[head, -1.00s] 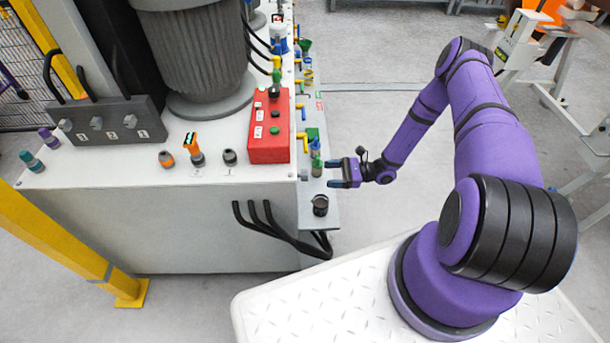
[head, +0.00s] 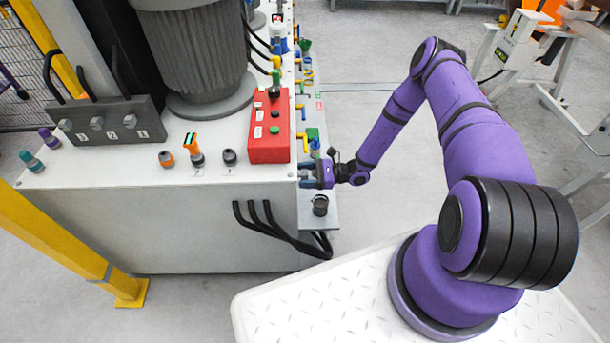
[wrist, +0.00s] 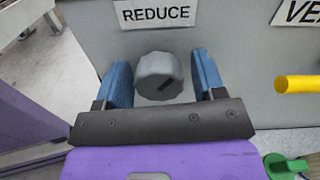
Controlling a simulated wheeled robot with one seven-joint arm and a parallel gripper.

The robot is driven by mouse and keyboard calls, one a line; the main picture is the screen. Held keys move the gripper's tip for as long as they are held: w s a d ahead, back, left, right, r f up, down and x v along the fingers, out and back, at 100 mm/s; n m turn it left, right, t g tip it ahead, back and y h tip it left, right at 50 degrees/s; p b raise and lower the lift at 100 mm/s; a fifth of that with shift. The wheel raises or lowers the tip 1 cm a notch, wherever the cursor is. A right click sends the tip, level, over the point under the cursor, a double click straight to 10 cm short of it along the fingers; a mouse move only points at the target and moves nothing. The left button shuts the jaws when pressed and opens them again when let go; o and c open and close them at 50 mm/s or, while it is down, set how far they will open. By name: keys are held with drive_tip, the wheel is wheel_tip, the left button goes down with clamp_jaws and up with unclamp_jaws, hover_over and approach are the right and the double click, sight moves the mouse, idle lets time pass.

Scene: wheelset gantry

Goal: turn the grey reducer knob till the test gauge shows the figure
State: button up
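The grey reducer knob (wrist: 159,76) sits on a grey panel under a "REDUCE" label (wrist: 155,12) in the wrist view. A dark mark shows on its face. My gripper (wrist: 164,82) is open, with one blue finger on each side of the knob and a visible gap on both sides. In the head view my gripper (head: 311,175) is at the side of the machine, and the knob cannot be made out there.
A yellow handle (wrist: 298,84) and a green valve handle (wrist: 286,166) are right of my gripper in the wrist view. A red control box (head: 270,127) stands on the machine top. A black knob (head: 320,205) is on the ledge just below my gripper in the head view.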

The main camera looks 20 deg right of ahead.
drive_tip(key=c, duration=0.7)
drive_tip(key=shift+m, duration=0.6)
drive_tip(key=o, duration=0.9)
drive_tip(key=v, duration=1.1)
